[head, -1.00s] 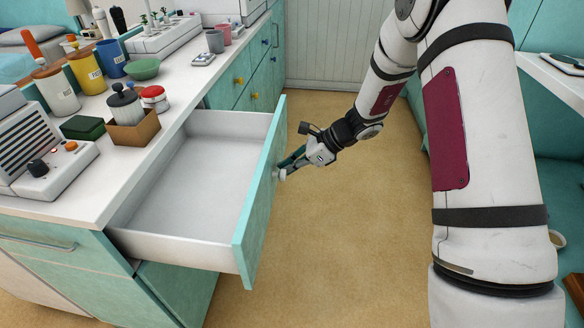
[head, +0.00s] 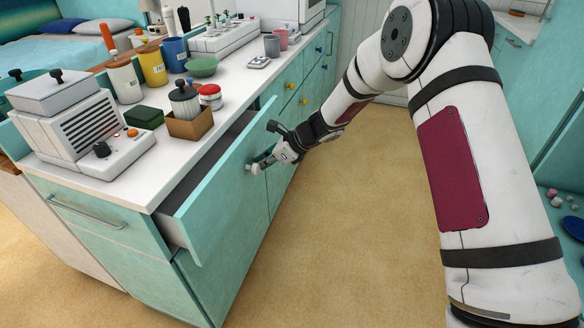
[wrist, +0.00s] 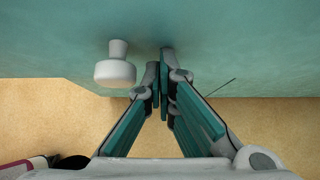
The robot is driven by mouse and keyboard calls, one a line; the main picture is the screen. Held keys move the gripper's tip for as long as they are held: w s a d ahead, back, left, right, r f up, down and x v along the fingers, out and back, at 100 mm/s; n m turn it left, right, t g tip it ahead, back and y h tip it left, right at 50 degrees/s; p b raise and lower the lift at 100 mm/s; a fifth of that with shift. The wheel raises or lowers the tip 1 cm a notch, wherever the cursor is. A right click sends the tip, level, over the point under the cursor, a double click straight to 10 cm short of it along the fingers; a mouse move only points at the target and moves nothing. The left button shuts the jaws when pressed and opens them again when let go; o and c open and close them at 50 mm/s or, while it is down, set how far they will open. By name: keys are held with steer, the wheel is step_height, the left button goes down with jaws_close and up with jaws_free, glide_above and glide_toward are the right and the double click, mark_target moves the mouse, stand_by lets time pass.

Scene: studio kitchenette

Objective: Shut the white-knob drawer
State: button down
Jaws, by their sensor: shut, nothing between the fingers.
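My gripper (head: 262,163) is shut and empty, beside the knob. In the wrist view my gripper's fingertips (wrist: 159,68) are right of the knob, apart from it, and at the drawer front (wrist: 235,45). They seem to touch the front.
The counter (head: 150,175) holds a grey-white appliance (head: 85,130), a brown box (head: 189,124), a green block (head: 144,117) and several canisters. Teal drawers with yellow and blue knobs (head: 291,86) lie farther along. The tan floor (head: 350,220) right of the drawer is clear.

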steer(key=a, duration=0.2)
steer(key=w+a, duration=0.1)
steer(key=a, duration=0.1)
steer(key=w+a, duration=0.1)
steer(key=a, duration=0.1)
steer(key=shift+w+a, duration=0.1)
steer(key=shift+a, duration=0.5)
steer(key=shift+a+r, duration=0.1)
